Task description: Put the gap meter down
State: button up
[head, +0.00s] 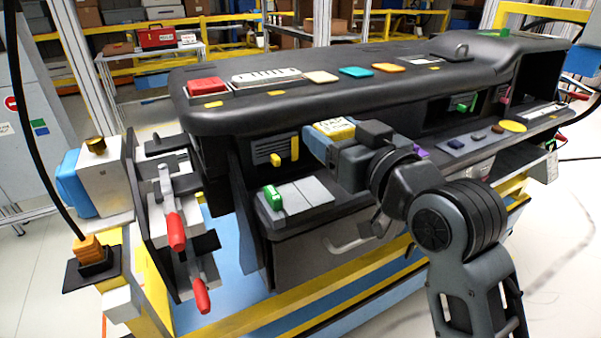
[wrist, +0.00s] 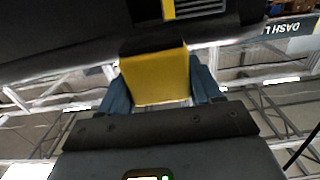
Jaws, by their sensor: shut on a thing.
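The gap meter (head: 336,128) looks like a small yellow block with a darker part on it. In the wrist view the gap meter (wrist: 155,75) sits between two blue fingers, with a dark end facing the dashboard. My gripper (head: 325,140) is shut on it and holds it in front of the dashboard's open front, below the overhanging black top. My gripper also shows in the wrist view (wrist: 160,90). My own arm and wrist hide part of the shelf behind it.
A grey panel (head: 305,196) with a green handle (head: 272,197) lies on the ledge below left. A vent with a yellow tab (head: 276,160) is behind. Red-handled clamps (head: 174,232) stand at left. Colored tiles (head: 356,72) lie on the dashboard top (head: 440,92).

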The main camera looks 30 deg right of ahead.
jog(key=w+a+f, duration=0.1)
jog(key=a, duration=0.1)
jog(key=w+a+f, duration=0.2)
jog(key=shift+f, duration=2)
jog(key=shift+f, duration=0.15)
jog(key=o, duration=1.2)
jog(key=shift+o, duration=0.2)
jog(key=s+b, duration=0.1)
jog(key=s, duration=1.1)
jog(key=shift+r, duration=0.3)
